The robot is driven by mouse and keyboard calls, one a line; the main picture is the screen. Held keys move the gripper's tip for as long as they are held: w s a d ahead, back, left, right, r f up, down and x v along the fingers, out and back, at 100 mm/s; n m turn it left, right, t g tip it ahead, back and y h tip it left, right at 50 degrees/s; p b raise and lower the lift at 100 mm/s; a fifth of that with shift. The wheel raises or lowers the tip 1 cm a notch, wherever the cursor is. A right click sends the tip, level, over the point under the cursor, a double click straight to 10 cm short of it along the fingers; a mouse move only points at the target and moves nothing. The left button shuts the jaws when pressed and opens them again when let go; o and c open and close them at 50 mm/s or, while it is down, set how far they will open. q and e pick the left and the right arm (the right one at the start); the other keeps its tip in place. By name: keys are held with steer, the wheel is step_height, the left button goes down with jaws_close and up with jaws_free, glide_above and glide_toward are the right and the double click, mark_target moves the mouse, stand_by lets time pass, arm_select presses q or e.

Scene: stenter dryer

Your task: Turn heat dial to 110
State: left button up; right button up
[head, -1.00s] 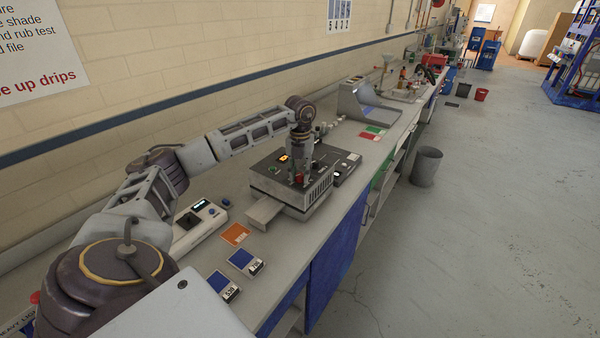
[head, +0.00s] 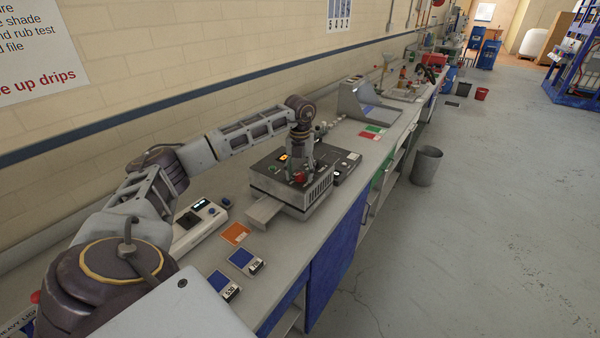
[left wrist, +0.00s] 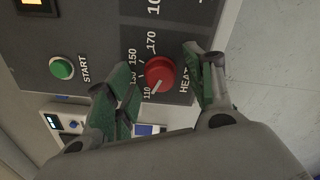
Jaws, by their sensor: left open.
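The heat dial (left wrist: 160,74) is a round red knob on the dark top panel of the dryer (head: 262,180). In the left wrist view its white pointer mark slants toward the printed 110; 130, 150 and 170 are printed farther around it. In the head view the dial (head: 299,177) shows just below my left gripper (head: 300,170). In the left wrist view the open fingers of my left gripper (left wrist: 162,88) are on either side of the dial, with visible gaps to it. My right gripper is in no view.
A green START button (left wrist: 62,68) is beside the dial. A lit orange display (head: 283,157) is on the same panel. A white meter (head: 198,224), an orange card (head: 235,234) and blue sample cards (head: 242,258) lie nearer on the bench.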

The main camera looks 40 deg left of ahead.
mark_target(300, 173)
arm_select(q)
step_height(300, 173, up, 12)
stand_by(0.9)
stand_by(0.6)
